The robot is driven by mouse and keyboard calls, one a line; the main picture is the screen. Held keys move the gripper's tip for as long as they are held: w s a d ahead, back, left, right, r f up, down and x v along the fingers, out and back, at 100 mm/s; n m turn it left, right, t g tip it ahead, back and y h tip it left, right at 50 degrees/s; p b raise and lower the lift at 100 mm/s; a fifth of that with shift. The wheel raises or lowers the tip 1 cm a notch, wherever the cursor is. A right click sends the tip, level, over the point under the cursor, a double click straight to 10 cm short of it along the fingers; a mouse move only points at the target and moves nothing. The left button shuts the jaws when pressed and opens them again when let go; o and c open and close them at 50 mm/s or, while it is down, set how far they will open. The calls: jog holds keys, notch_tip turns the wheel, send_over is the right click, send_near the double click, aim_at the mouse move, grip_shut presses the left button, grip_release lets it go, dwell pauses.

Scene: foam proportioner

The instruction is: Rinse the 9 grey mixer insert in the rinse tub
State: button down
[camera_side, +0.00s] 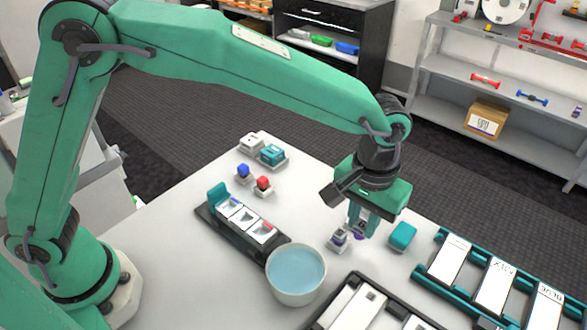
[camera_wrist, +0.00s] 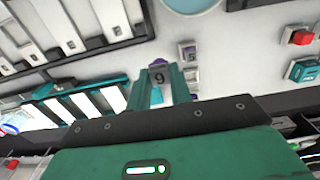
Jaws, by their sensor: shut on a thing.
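My gripper (camera_side: 363,228) points down above the table, right of the rinse tub. It is shut on the grey mixer insert (camera_wrist: 160,77), which shows a dark 9 and a purple end (camera_wrist: 158,62) in the wrist view. In the side view the insert (camera_side: 357,222) is partly hidden between the teal fingers. The rinse tub (camera_side: 295,292) is a white round bowl of pale blue liquid, left of and nearer than the gripper. Its edge also shows at the top of the wrist view (camera_wrist: 190,10). The insert is apart from the tub.
A small grey holder with purple (camera_side: 339,239) stands beside the fingers. A teal block (camera_side: 402,235) lies to their right. A dark rack (camera_side: 207,212) stands left of the tub, a black tray (camera_side: 318,322) in front. Teal racks with white panels (camera_side: 449,260) fill the right.

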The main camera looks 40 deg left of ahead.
dwell(0.5)
jog(key=s+a, duration=0.6)
jog(key=s, duration=0.3)
jog(key=shift+s+a+r, duration=0.3)
jog(key=shift+a, duration=0.05)
jog(key=shift+f, duration=2.25)
jog(key=shift+f, duration=0.1)
jog(key=shift+f, duration=2.55)
jog(key=shift+s, duration=0.35)
